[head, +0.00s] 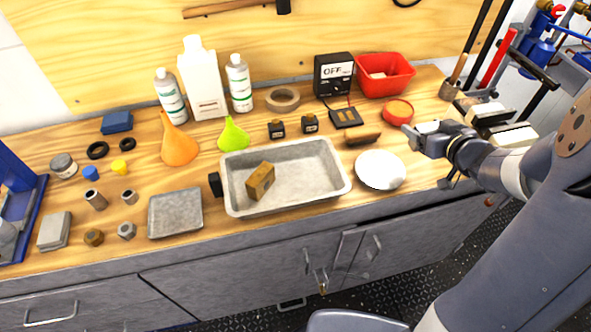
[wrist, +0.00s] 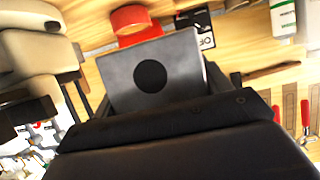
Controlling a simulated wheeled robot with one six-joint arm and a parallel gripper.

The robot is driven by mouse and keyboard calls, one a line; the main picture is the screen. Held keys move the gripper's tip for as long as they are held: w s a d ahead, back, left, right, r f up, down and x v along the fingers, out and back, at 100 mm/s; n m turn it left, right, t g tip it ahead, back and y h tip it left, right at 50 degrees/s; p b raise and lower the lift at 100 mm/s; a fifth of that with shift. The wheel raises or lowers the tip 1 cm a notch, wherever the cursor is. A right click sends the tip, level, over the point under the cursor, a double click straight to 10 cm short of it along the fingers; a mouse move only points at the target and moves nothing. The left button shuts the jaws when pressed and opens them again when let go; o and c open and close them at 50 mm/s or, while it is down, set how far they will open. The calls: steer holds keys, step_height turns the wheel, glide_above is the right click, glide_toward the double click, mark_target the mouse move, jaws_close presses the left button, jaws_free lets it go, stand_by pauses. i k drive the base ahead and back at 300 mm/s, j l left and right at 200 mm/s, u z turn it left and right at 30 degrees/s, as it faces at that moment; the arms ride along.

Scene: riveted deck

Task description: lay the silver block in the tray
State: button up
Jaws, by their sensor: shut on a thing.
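My gripper (head: 430,150) is at the right of the bench, above it and to the right of the white plate. In the wrist view, my gripper (wrist: 170,98) is shut on a flat grey silver block (wrist: 190,68) with a black dot on its face. In the head view only a pale patch near the jaws may be this block. The metal tray (head: 315,183) stands at the middle of the bench, to the left of my gripper and apart from it. A brass-coloured block (head: 260,181) leans or lies in the tray's left part.
The white plate (head: 380,169) lies between the tray and my gripper. A black block (head: 215,184) touches or nears the tray's left side. Funnels and bottles stand behind left.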

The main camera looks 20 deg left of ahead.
mark_target(305, 180)
steer(key=k+j, duration=0.1)
steer(key=j, duration=0.4)
steer(key=k+j+z, duration=0.1)
steer(key=j, duration=0.4)
steer(key=k+j, duration=0.1)
steer(key=j, duration=0.4)
